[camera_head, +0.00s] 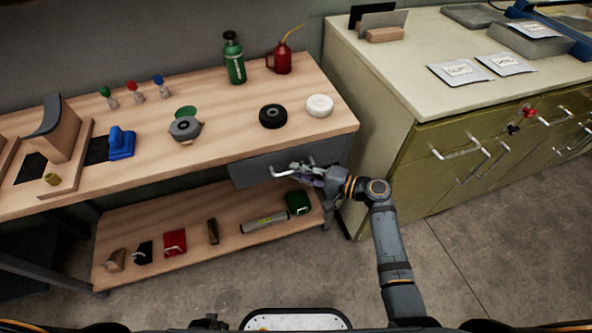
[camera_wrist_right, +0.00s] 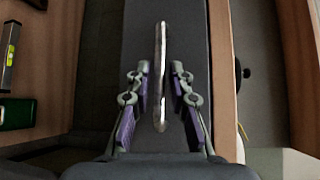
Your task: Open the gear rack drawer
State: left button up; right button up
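The grey drawer (camera_head: 250,170) sits under the right end of the wooden workbench top, and its front looks about flush with the bench edge. Its metal bar handle (camera_head: 281,173) is on the front face. My right gripper (camera_head: 301,174) is at the handle, reaching in from the right. In the right wrist view, the handle (camera_wrist_right: 160,45) runs between the two fingers of the gripper (camera_wrist_right: 159,72), with a gap on each side. The fingers are open and the drawer front (camera_wrist_right: 137,40) lies behind them.
A black wheel (camera_head: 273,116) and white wheel (camera_head: 320,105) lie on the bench above the drawer. The lower shelf (camera_head: 190,257) holds a green box (camera_head: 298,203) and several other items. An olive cabinet (camera_head: 410,185) stands close on the right. The floor in front is clear.

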jog(key=shift+w+a+f, duration=0.1)
jog(key=shift+w+a, duration=0.15)
jog(key=shift+a, duration=0.35)
grip_shut()
pick_arm(q)
jog(key=shift+w, duration=0.1)
